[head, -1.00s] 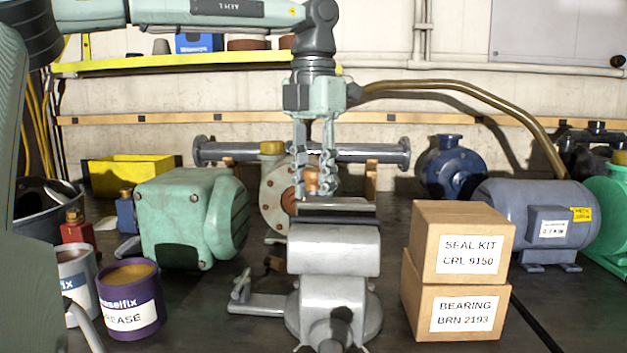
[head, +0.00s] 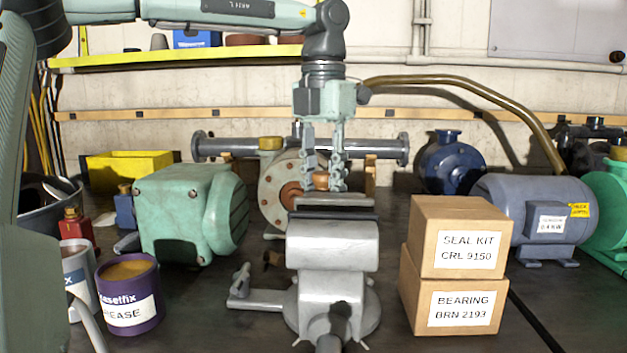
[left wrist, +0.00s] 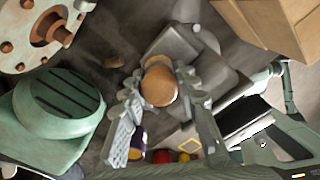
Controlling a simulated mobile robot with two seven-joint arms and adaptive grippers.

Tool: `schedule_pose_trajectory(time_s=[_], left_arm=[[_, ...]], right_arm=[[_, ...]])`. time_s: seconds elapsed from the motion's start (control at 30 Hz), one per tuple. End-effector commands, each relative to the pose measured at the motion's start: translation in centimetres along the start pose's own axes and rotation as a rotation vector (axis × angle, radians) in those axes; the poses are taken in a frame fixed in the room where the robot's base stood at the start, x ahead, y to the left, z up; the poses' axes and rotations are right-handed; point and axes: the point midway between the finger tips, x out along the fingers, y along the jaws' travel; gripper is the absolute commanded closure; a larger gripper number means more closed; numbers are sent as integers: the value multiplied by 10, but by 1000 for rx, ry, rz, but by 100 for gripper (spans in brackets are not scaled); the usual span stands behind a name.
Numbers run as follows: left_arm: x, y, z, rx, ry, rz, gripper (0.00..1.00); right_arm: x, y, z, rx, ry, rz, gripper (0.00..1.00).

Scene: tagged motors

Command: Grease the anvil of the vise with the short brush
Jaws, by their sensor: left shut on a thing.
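The grey vise (head: 333,250) stands on the bench in the middle of the head view, its jaws (head: 335,203) at the top; it also shows in the left wrist view (left wrist: 220,75). I cannot clearly make out its anvil. My left gripper (head: 323,184) hangs fingers-down just above and behind the jaws. It is shut on the short brush (head: 320,180), whose round wooden end shows between the fingertips in the left wrist view (left wrist: 159,87). The bristles are hidden. The purple grease can (head: 128,297) stands open at the front left. My right gripper is not in view.
A grey can (head: 78,275) stands beside the grease can. A green motor (head: 185,215) is left of the vise. Two stacked cardboard boxes (head: 458,240) stand close on its right. A flanged pump (head: 285,190) and pipe (head: 235,150) lie behind.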

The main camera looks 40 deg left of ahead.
Motion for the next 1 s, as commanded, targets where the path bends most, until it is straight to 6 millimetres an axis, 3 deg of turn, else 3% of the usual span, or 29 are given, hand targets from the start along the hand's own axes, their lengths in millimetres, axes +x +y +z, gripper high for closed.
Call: schedule_pose_trajectory(time_s=[0.7,1.0], left_arm=[[0,-39,28,0,0,2,99],[2,-39,28,-1,0,0,99]], right_arm=[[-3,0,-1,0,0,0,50],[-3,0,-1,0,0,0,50]])
